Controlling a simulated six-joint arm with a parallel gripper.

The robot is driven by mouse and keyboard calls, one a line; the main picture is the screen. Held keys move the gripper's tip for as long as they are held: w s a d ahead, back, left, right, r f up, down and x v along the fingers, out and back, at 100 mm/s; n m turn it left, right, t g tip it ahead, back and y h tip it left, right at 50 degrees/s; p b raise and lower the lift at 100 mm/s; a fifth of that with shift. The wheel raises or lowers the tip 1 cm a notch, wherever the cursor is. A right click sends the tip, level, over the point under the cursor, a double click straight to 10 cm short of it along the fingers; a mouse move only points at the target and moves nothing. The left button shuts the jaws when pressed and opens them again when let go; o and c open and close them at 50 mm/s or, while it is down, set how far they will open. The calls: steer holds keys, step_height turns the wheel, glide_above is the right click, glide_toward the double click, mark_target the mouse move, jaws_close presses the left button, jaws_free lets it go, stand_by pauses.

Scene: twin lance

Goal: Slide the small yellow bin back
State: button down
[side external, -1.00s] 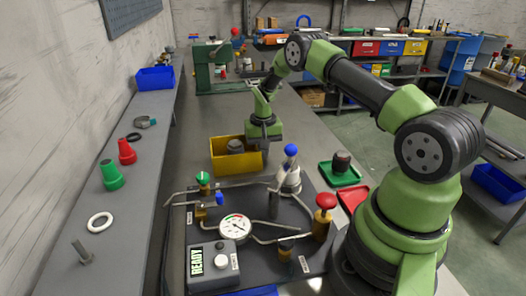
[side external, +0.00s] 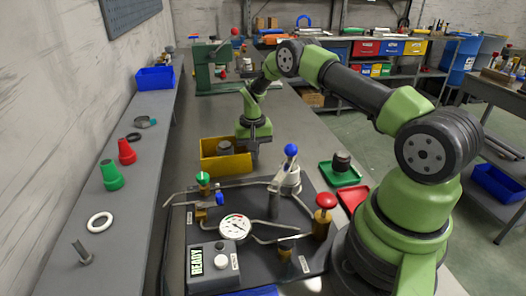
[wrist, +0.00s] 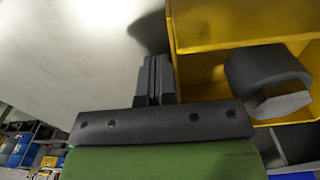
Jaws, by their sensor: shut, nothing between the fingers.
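The small yellow bin (side external: 213,166) stands on the grey bench with a dark grey round part (side external: 225,148) inside it. My gripper (side external: 254,150) is shut and empty, pointing down at the bin's right side. In the wrist view, the closed fingers (wrist: 156,62) are beside the yellow bin wall (wrist: 215,38), outside the bin. They look very close to the wall, but I cannot tell for certain whether they touch. The dark part in the bin also shows in the wrist view (wrist: 260,68).
A dark panel with pipes, a gauge (side external: 235,226) and a blue-topped valve (side external: 291,151) stands in front of the bin. A green tray (side external: 340,177) and red tray (side external: 352,195) lie to the right. The bench behind the bin is clear up to a green machine (side external: 216,72).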

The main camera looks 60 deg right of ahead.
steer(key=shift+w+a, duration=0.2)
stand_by(0.3)
steer(key=shift+w+a, duration=0.6)
steer(key=shift+a, duration=0.1)
steer(key=shift+w, duration=0.15)
steer(key=shift+w+a, duration=0.55)
steer(key=shift+a, duration=0.15)
steer(key=shift+w+a, duration=0.1)
steer(key=shift+w+a, duration=0.3)
steer(key=shift+s+d+r, duration=0.1)
steer(key=shift+s+d, duration=0.1)
step_height(320, 180, up, 9)
stand_by(1.4)
